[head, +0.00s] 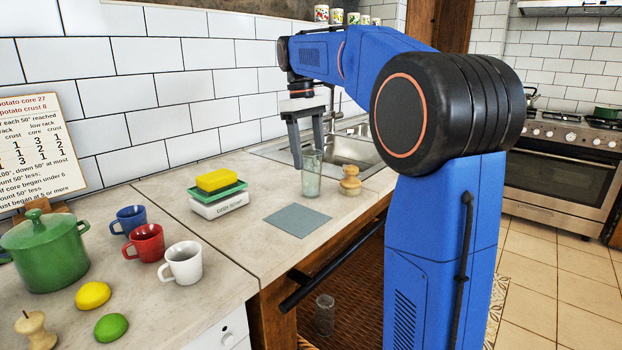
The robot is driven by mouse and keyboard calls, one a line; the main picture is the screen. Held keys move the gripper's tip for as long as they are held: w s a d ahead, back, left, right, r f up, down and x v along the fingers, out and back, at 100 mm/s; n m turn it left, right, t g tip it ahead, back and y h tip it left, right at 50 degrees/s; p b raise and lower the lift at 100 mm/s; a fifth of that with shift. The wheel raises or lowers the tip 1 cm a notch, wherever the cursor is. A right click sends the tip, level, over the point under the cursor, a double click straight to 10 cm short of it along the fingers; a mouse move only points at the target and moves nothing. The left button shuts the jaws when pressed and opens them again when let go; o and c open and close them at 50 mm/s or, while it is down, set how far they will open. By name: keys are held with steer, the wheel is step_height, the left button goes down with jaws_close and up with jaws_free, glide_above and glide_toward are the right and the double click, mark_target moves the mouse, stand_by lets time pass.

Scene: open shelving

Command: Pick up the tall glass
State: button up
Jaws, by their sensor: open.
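The tall glass (311,176) is clear and stands upright on the counter, in front of the sink. My gripper (308,158) points down at the glass, with its fingers at the height of the upper part of the glass. The gripper is open. One finger shows to the left of the rim and the other overlaps the rim's right side in the picture. I cannot tell whether either finger touches the glass.
A wooden brush (350,181) stands close to the right of the glass. A grey cloth (297,220) lies in front. A soap dish (218,202) with a yellow sponge (217,180) is to the left. Another glass (324,315) stands below the counter. The sink (350,151) is behind.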

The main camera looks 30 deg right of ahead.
mark_target(313, 171)
steer(key=shift+s+d+f, duration=0.1)
steer(key=shift+f, duration=0.8)
steer(key=shift+s+d+f, duration=0.15)
steer(key=shift+f, duration=0.75)
steer(key=shift+s+d+f, duration=0.1)
steer(key=shift+f, duration=0.8)
steer(key=c, duration=1.3)
